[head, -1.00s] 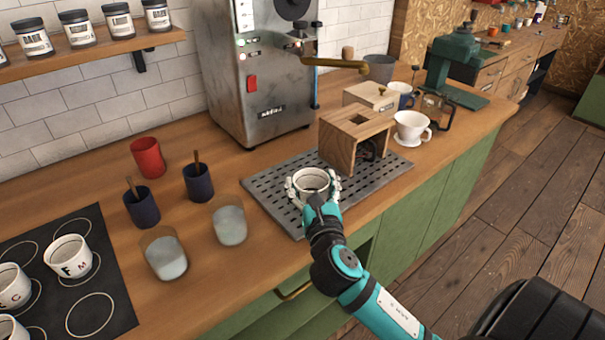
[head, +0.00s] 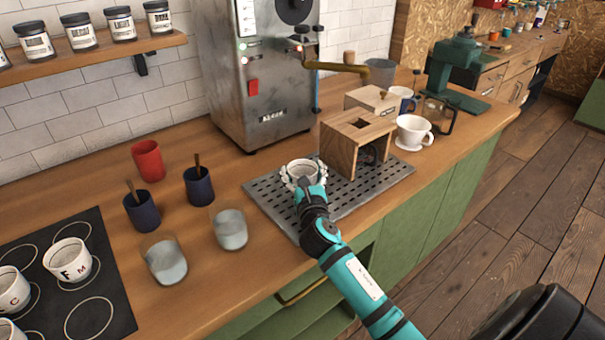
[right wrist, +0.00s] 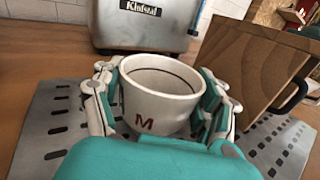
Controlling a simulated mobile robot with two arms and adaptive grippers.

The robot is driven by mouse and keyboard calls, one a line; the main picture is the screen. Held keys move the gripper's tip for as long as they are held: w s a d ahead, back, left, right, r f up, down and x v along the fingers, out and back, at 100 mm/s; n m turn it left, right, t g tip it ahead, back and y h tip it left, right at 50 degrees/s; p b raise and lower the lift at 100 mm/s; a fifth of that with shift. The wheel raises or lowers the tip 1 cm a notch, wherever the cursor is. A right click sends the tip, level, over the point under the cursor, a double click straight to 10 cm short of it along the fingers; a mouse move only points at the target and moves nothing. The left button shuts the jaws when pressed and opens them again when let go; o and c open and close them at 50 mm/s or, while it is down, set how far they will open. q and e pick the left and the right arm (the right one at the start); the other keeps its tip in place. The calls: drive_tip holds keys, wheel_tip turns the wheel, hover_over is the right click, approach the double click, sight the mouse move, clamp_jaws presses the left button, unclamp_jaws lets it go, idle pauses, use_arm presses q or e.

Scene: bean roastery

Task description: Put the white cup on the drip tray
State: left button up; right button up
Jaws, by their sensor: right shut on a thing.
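The white cup (head: 301,167) is upright between the fingers of my right gripper (head: 303,181), over the left part of the drip tray (head: 268,197). In the right wrist view the white cup (right wrist: 160,95) shows a dark ring inside and a letter M. My right gripper (right wrist: 162,108) is shut around its sides there. The slotted metal drip tray (right wrist: 55,120) shows on both sides of the cup. The cup's base is hidden, so I cannot tell if it touches the tray. My left gripper is not in view.
A wooden box (head: 340,150) stands on the tray, right of the cup. The metal roaster (head: 240,75) stands behind. Two glasses (head: 230,229), dark blue cups (head: 199,186) and a red cup (head: 148,160) stand to the left. A white dripper (head: 412,130) is at the right.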

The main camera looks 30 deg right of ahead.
drive_tip(key=shift+f, duration=0.15)
drive_tip(key=o, duration=1.4)
drive_tip(key=shift+s, duration=0.2)
drive_tip(key=v, duration=1.1)
drive_tip(key=shift+s+a+b, duration=0.2)
drive_tip(key=shift+s+b, duration=0.15)
drive_tip(key=shift+b, duration=0.05)
